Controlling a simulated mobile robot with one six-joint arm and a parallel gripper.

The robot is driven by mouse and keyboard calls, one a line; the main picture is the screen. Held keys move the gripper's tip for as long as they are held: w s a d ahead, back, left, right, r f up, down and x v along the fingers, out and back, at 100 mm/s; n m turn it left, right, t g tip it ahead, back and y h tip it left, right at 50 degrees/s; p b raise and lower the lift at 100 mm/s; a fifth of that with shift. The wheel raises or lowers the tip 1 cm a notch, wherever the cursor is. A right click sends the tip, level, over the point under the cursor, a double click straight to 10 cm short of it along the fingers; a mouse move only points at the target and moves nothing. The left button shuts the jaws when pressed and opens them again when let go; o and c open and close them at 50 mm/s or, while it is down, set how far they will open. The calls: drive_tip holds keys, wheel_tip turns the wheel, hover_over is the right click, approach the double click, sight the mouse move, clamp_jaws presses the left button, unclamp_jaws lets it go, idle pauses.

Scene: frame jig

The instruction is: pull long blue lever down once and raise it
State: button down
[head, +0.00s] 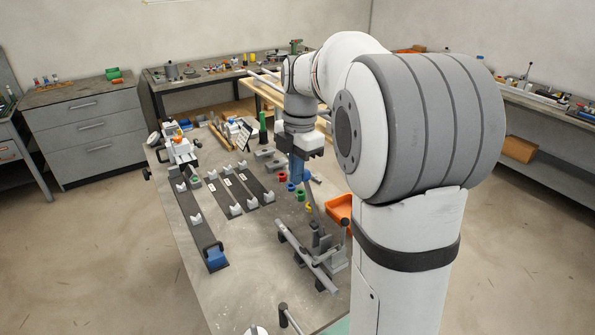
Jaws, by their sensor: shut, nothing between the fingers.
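My gripper (297,180) points down over the table at the lever's upper end. Its fingers look shut, with nothing seen held between them. I cannot tell whether the fingers touch the lever, as the two overlap in this view.
A second lever with a black knob (345,222) stands at the jig's right, near an orange tray (339,208). Rails with white cradles (228,190) and a blue block (215,257) lie to the left.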

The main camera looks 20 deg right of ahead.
drive_tip(key=shift+w+a, duration=0.1)
drive_tip(key=shift+a, duration=0.05)
drive_tip(key=shift+a, duration=0.1)
wheel_tip(320, 180, up, 9)
drive_tip(key=a+b, duration=0.1)
drive_tip(key=s+a+f+m+t, duration=0.1)
drive_tip(key=s+f+m+t, duration=0.1)
drive_tip(key=s+f+m, duration=0.5)
drive_tip(key=s+a+f+m+t+h, duration=0.1)
drive_tip(key=s+a+f+m+t, duration=0.1)
drive_tip(key=s+f+m, duration=0.6)
drive_tip(key=s+m, duration=0.6)
drive_tip(key=shift+a+f+m, duration=0.25)
drive_tip(key=shift+a+m, duration=0.05)
